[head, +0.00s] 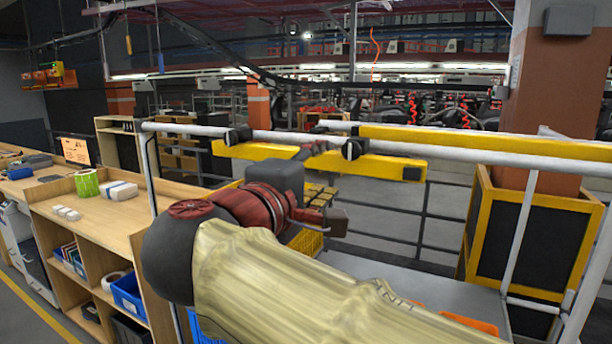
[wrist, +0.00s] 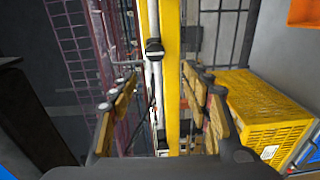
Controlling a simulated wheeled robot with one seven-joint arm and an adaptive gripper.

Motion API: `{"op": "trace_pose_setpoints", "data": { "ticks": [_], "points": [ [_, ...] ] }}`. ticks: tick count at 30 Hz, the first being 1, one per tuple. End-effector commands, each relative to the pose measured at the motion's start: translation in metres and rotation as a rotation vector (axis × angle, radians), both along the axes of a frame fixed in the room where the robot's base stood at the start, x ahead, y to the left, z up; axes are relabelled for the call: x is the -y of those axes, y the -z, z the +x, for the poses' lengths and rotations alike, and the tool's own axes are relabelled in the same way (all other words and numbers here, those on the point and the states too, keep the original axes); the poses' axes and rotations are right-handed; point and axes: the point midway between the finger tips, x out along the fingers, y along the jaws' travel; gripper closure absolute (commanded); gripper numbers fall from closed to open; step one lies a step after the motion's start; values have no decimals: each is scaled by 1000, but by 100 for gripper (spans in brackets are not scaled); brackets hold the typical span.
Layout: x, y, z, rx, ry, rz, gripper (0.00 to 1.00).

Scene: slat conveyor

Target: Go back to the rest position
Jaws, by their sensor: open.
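My gripper (wrist: 160,76) is open in the wrist view, its two tan-padded fingers spread apart with nothing held between them. A yellow bar (wrist: 172,60) and a pale rail show in the gap beyond the fingers. In the head view my arm, in a beige cover, reaches across the lower middle. Its red and dark grey wrist is bent beneath the yellow bar (head: 385,165); the fingers cannot be made out clearly there. I cannot tell whether the wrist touches the bar.
A yellow crate (wrist: 262,105) lies right of the fingers; part of it shows behind my wrist in the head view (head: 308,241). A white rail (head: 460,152) crosses above a grey surface (head: 390,276). A wooden shelf with a green roll (head: 87,184) stands left; a yellow-framed panel (head: 530,235) stands right.

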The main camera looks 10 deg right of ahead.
Motion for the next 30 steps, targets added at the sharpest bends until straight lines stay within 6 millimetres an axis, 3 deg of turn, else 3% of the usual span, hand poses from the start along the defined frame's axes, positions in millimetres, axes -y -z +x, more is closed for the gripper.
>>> {"op": "trace_pose_setpoints", "data": {
  "ticks": [2, 5, 8, 12, 18, 21, 24, 30],
  "points": [
    [-8, 24, 5, -52, -30, 36, 52],
    [-21, 76, 6, -164, -78, 109, 52],
    [-30, 142, -8, -306, -121, 232, 52],
    [-21, 230, -44, -482, -113, 462, 52],
    [-2, 326, -112, -628, -7, 865, 52],
    [7, 360, -147, -637, 79, 1091, 52],
    [15, 382, -173, -605, 166, 1283, 52],
    [47, 397, -199, -480, 306, 1479, 52]
  ]
}}
